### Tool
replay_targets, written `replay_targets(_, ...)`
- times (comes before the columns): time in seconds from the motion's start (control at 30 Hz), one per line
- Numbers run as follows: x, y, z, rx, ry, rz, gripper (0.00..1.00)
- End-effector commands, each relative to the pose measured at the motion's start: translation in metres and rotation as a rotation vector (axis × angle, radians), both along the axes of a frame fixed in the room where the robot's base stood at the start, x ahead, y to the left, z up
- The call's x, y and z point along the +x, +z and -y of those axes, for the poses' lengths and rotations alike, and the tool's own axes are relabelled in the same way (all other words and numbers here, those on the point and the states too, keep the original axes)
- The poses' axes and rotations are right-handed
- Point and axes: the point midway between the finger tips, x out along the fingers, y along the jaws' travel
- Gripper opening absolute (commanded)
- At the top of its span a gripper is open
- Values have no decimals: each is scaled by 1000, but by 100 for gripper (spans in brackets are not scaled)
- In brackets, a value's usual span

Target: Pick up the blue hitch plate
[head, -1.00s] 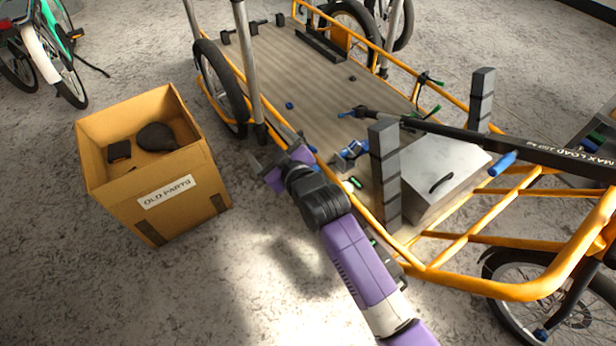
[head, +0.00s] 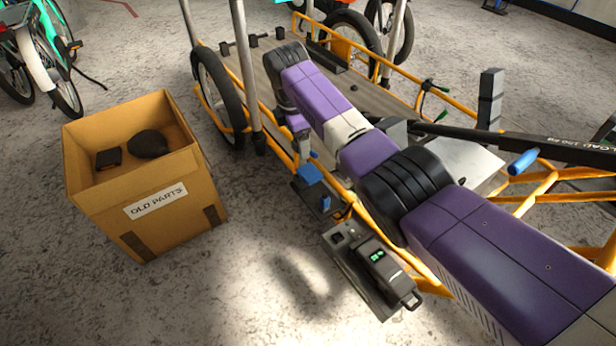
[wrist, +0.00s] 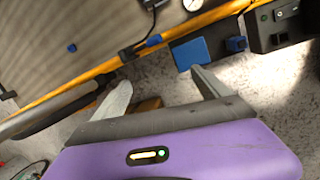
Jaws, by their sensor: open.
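A flat, square blue plate, which looks like the blue hitch plate (head: 309,174), is on the near side of the cargo bike by the orange rail. It also shows in the wrist view (wrist: 191,53), hanging just below the rail. My gripper (wrist: 160,92) is open and empty, its two fingers apart. The plate is beyond the fingertips, nearest the right finger, and apart from it as far as I can tell. In the head view my gripper (head: 302,150) points down just above the plate, partly hidden by my arm.
A smaller blue part (wrist: 236,44) is beside the plate. A cardboard box (head: 150,215) marked OLD PARTS stands left. The orange rail (wrist: 160,42) runs close by; bare floor lies between box and bike.

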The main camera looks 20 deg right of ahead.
Motion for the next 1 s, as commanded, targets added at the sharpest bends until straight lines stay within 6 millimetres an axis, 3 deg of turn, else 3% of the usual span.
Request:
replay_targets(0.03,-16,-11,5,-16,34,-73,85)
replay_targets(0.1,-31,-15,8,-32,87,-144,85)
replay_targets(0.2,-41,-15,9,-44,149,-195,85)
replay_targets(0.67,-42,-51,13,-48,179,-200,85)
replay_targets(1.0,-43,-93,19,-48,179,-200,85)
